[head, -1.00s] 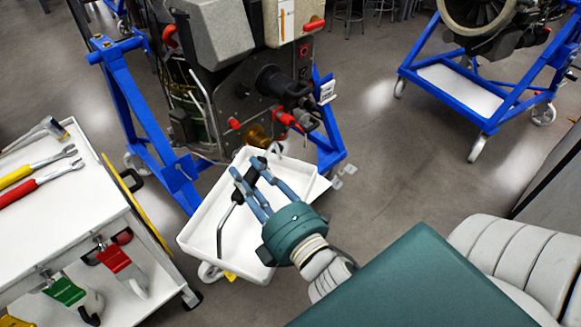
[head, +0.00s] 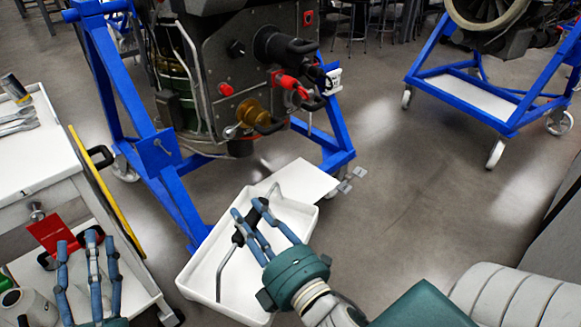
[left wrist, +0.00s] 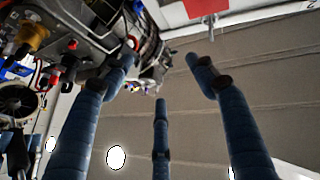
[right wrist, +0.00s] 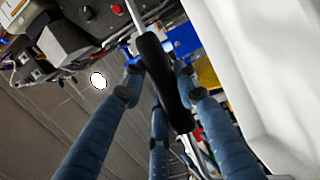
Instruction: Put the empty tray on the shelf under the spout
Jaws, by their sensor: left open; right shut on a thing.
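The white tray (head: 215,303) is in the lower middle of the head view, with a bent metal handle rising over it. Its visible inside looks empty. My right gripper (head: 250,214) is shut on the handle's black grip (right wrist: 163,80). The white shelf (head: 308,181) sits low on the blue stand, just behind the tray's far end in the picture; whether they touch is unclear. The brass spout (head: 251,114) sticks out of the dark machine above and behind the tray. My left gripper (head: 90,243) is open and empty at the lower left, in front of the cart.
A white tool cart (head: 65,190) with a yellow-edged side stands at the left. The blue stand (head: 150,150) has legs on both sides of the shelf. Another blue stand (head: 465,92) is at the back right. The floor between the stands is clear.

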